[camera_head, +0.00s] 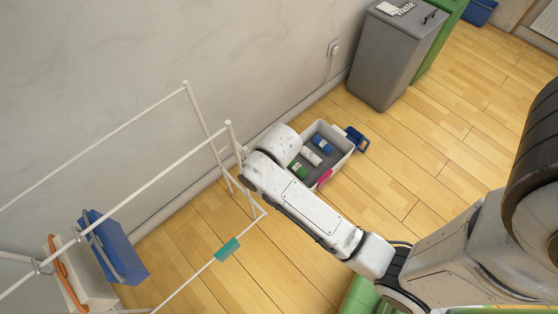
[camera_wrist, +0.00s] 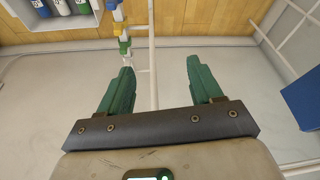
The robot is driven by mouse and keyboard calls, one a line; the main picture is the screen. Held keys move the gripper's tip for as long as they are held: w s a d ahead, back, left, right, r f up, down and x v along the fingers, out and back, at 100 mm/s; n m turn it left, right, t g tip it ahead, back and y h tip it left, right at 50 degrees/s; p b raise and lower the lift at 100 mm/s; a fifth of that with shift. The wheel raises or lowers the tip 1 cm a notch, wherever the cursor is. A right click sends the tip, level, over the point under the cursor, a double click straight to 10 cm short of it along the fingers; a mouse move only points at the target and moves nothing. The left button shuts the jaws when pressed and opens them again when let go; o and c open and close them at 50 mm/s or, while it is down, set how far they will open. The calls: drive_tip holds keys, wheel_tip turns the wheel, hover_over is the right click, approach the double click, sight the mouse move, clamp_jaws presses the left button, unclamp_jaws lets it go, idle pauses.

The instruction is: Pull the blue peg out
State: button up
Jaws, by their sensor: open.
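My gripper (camera_wrist: 158,85) is open and empty, with its two green fingers spread apart in the wrist view. Past the left fingertip is a row of small coloured pieces that look like pegs, among them a blue piece (camera_wrist: 117,15) and a yellow piece (camera_wrist: 120,28). This row is beside a thin white bar (camera_wrist: 152,60), and I cannot tell how each piece is fixed. The blue piece is apart from my fingers. In the head view my arm hides the gripper, and I cannot make out the row there.
A white-rimmed crate (camera_head: 339,165) holds bottles, including a blue one (camera_head: 322,144). A blue item (camera_head: 357,139) is at its right side. A white rail frame (camera_head: 150,185) bears a blue box (camera_head: 118,250) and a teal piece (camera_head: 228,249). A grey bin (camera_head: 390,60) stands behind.

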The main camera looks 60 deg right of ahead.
drive_tip(key=d+f+g, duration=0.1)
drive_tip(key=d+f, duration=0.2)
drive_tip(key=f, duration=0.2)
drive_tip(key=d+f+m+g, duration=0.1)
drive_tip(key=d+f, duration=0.2)
drive_tip(key=f, duration=0.2)
drive_tip(key=d+f+m+g, duration=0.1)
drive_tip(key=d+f, duration=0.2)
drive_tip(key=f, duration=0.2)
drive_tip(key=shift+w+d, duration=0.1)
drive_tip(key=shift+w, duration=0.05)
drive_tip(key=shift+s+d+f, duration=0.25)
drive_tip(key=shift+d+f, duration=0.05)
drive_tip(key=shift+f, duration=0.1)
drive_tip(key=shift+f, duration=0.1)
wheel_tip(320, 180, down, 9)
drive_tip(key=b, duration=0.9)
drive_tip(key=shift+c, duration=0.2)
clamp_jaws()
